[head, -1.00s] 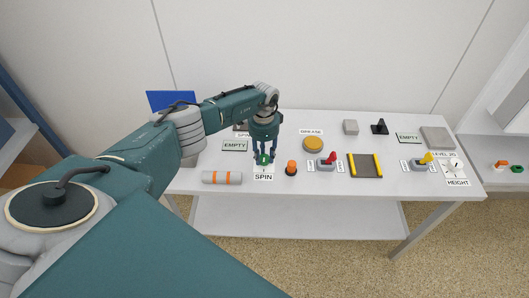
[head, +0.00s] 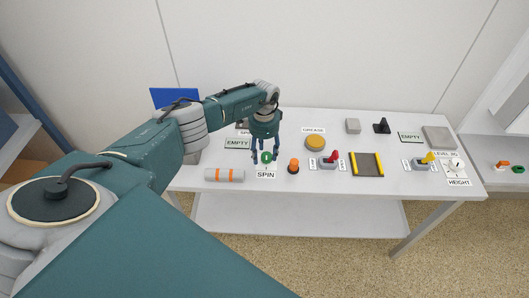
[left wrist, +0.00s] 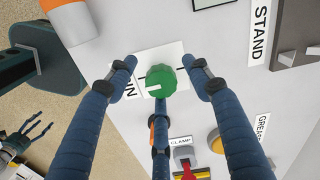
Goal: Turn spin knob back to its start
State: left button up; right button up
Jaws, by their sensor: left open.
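The green spin knob (head: 266,157) sits on a white plate on the table, just behind the SPIN label (head: 265,174). In the left wrist view the knob (left wrist: 161,80) shows from above, with a white pointer mark toward the lower left. My left gripper (head: 266,160) is over the knob, fingers pointing down. In the left wrist view its blue fingers (left wrist: 160,75) are spread around the knob, with gaps between the two upper fingertips and the knob. The third finger reaches near the knob's lower edge; I cannot tell whether it touches. The right gripper is not seen in the head view.
A red-handled switch (head: 332,160) and a yellow disc (head: 315,143) lie further right. The table's front edge is near.

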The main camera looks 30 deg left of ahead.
aim_at(264, 155)
pick_arm(q)
jog(key=shift+d, duration=0.1)
jog(key=shift+w+d+r, duration=0.1)
jog(key=shift+r, duration=0.1)
notch_tip(264, 155, up, 12)
jog(key=shift+f, duration=0.2)
dwell(0.4)
